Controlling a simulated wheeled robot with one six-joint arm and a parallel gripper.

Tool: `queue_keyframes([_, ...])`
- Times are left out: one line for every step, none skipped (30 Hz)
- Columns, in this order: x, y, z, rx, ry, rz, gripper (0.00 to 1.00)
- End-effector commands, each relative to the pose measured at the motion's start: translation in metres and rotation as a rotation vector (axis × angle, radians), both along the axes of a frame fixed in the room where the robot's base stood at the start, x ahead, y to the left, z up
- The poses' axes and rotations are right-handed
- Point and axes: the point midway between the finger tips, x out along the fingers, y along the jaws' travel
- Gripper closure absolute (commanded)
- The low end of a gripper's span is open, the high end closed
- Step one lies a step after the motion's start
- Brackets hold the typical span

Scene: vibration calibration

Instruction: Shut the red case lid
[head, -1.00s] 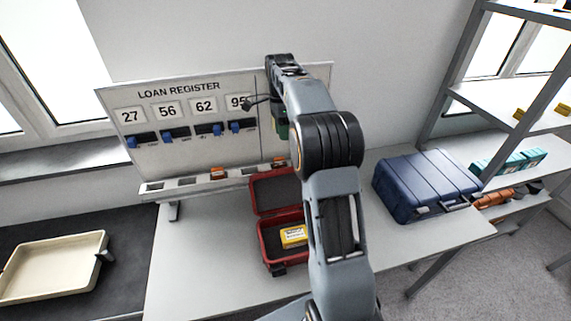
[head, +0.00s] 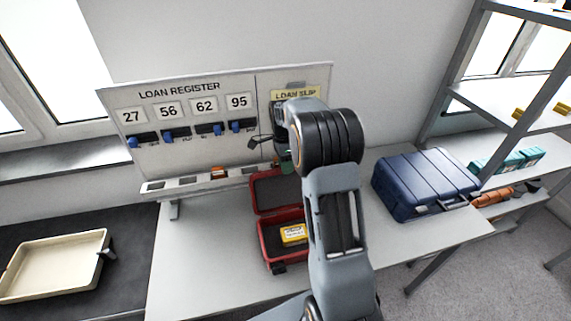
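The red case (head: 268,246) stands on the white table, partly hidden behind my arm. Its lid (head: 272,190) is open and tilted up at the back, toward the board. A yellow item with a white label (head: 293,235) lies inside the case. My gripper (head: 286,165) is above and behind the raised lid, near the board's ledge. It is mostly hidden by my own arm, so its fingers do not show clearly.
The loan register board (head: 190,103) stands behind the case, with a ledge holding an orange piece (head: 219,173). A closed blue case (head: 425,184) is at the right. A cream tray (head: 55,266) sits on the dark surface at left. The table left of the red case is clear.

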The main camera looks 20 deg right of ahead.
Motion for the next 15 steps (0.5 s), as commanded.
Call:
queue_keyframes([0.0,0.0,-0.0002,0.0,0.0,0.0,0.69])
queue_keyframes([0.0,0.0,-0.0001,0.0,0.0,0.0,0.69])
queue_keyframes([0.0001,0.0,-0.0001,0.0,0.0,0.0,0.69])
queue_keyframes([0.0001,0.0,-0.0001,0.0,0.0,0.0,0.69])
queue_keyframes([0.0001,0.0,0.0,0.0,0.0,0.0,0.7])
queue_keyframes([0.0001,0.0,0.0,0.0,0.0,0.0,0.74])
queue_keyframes([0.0001,0.0,0.0001,0.0,0.0,0.0,0.77])
queue_keyframes([0.0001,0.0,0.0001,0.0,0.0,0.0,0.8])
queue_keyframes([0.0001,0.0,0.0001,0.0,0.0,0.0,0.83])
queue_keyframes([0.0001,0.0,0.0002,0.0,0.0,0.0,0.86])
queue_keyframes([0.0001,0.0,0.0002,0.0,0.0,0.0,0.89])
queue_keyframes([0.0001,0.0,0.0002,0.0,0.0,0.0,0.93])
queue_keyframes([0.0001,0.0,0.0002,0.0,0.0,0.0,0.96])
queue_keyframes([0.0002,0.0,0.0003,0.0,0.0,0.0,0.99])
queue_keyframes([0.0002,0.0,0.0003,0.0,0.0,0.0,1.0])
